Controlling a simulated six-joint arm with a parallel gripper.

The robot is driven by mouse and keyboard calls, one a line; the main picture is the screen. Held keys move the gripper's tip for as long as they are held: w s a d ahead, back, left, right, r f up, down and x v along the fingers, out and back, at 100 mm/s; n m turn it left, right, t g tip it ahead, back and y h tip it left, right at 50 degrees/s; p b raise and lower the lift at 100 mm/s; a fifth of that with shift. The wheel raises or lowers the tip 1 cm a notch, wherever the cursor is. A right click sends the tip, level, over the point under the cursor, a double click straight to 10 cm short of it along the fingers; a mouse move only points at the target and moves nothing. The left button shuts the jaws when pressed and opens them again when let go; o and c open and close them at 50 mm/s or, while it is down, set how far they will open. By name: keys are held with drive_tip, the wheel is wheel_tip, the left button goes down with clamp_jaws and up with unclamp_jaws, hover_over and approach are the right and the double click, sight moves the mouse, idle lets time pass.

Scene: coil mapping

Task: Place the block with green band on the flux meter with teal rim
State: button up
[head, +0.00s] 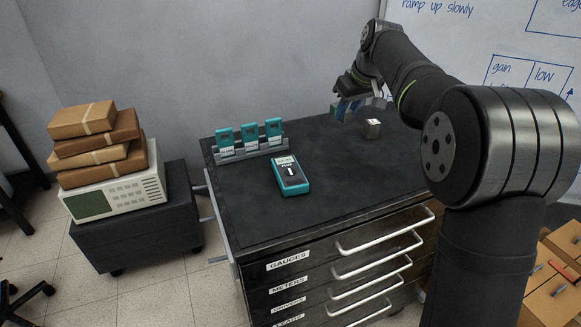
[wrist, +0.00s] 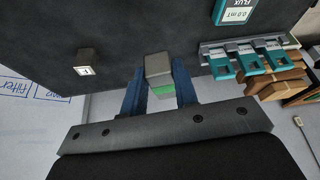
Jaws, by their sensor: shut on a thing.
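In the wrist view my gripper (wrist: 159,80) is shut on a grey block with a green band (wrist: 158,66). The green band shows on the block's near side, between the blue fingers. In the head view my gripper (head: 349,106) is over the back right of the dark cabinet top; how far the block is above the surface is unclear. The flux meter with teal rim (head: 290,178) lies flat near the middle of the top, left of and nearer than my gripper. Only part of the meter (wrist: 234,14) shows in the wrist view, at the upper right edge.
A second small block (head: 373,128) with a pale label stands near my gripper; it also shows in the wrist view (wrist: 87,62). A grey rack (head: 224,156) with three teal meters stands at the back left. The top between gripper and flux meter is clear.

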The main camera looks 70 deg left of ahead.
drive_tip(key=s+d+m, duration=0.1)
drive_tip(key=s+d, duration=0.6)
drive_tip(key=d, duration=0.2)
hover_over(290, 171)
drive_tip(key=d, duration=0.2)
drive_tip(key=shift+t, duration=0.3)
wheel_tip(290, 171, down, 7)
drive_tip(key=shift+w+a+r, duration=0.1)
drive_tip(key=shift+w+a, duration=0.05)
drive_tip(key=shift+a, duration=0.1)
drive_tip(key=shift+f, duration=2.05)
drive_tip(key=shift+f, duration=0.15)
drive_tip(key=o, duration=1.1)
drive_tip(key=shift+c, duration=0.2)
